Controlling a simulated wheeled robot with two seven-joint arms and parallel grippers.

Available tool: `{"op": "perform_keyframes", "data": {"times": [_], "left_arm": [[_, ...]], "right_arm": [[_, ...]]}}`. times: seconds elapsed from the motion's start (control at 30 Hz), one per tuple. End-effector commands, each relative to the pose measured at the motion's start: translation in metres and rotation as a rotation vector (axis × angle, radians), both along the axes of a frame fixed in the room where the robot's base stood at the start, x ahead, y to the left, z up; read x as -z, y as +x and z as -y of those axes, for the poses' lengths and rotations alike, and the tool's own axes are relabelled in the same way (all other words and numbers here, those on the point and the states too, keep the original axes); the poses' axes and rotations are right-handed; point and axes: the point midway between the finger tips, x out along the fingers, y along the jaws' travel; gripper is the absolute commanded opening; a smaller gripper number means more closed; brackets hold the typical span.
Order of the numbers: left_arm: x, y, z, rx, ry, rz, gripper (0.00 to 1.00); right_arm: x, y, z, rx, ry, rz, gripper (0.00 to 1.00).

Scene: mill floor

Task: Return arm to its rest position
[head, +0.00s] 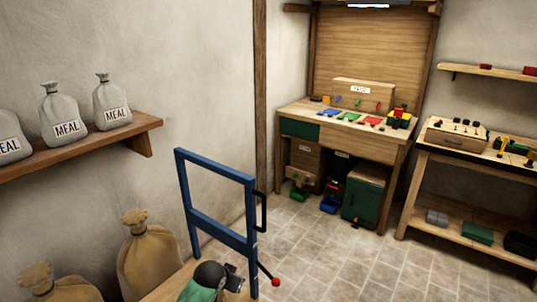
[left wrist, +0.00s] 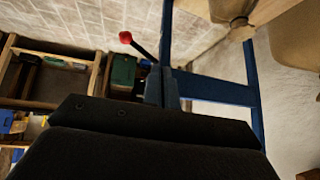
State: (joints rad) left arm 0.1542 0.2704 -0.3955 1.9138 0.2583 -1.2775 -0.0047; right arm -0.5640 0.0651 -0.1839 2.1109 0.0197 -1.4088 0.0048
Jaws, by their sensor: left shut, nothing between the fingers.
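My left gripper (head: 234,280) is at the bottom centre of the head view, low beside the blue frame (head: 215,218). It is shut and empty. In the left wrist view its dark body (left wrist: 150,125) fills the lower part, and the blue frame (left wrist: 215,88) stands beyond it. A lever with a red knob (head: 276,282) sticks out at the foot of the frame, just right of the gripper; the knob also shows in the left wrist view (left wrist: 126,38). Whether the gripper touches the frame I cannot tell. My right gripper is in neither view.
Tan sacks (head: 150,252) stand at the lower left, under a wall shelf (head: 85,148) with grey meal bags (head: 112,105). A workbench (head: 345,133) with coloured items stands at the back. A second bench (head: 465,155) is at the right. The tiled floor (head: 335,265) between is clear.

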Motion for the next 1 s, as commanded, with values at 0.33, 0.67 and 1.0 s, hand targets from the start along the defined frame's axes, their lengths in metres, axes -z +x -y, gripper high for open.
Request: {"op": "perform_keyframes", "data": {"times": [0.33,0.67,1.0], "left_arm": [[0.038,-0.083,-0.028,-0.124,0.058,-0.1,0.0],[0.099,-0.198,-0.048,-0.227,0.064,-0.243,0.0],[0.17,-0.333,-0.047,-0.278,0.04,-0.448,0.0]], "right_arm": [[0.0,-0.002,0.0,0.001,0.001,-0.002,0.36],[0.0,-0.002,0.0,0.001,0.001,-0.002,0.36],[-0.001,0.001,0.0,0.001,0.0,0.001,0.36]]}}
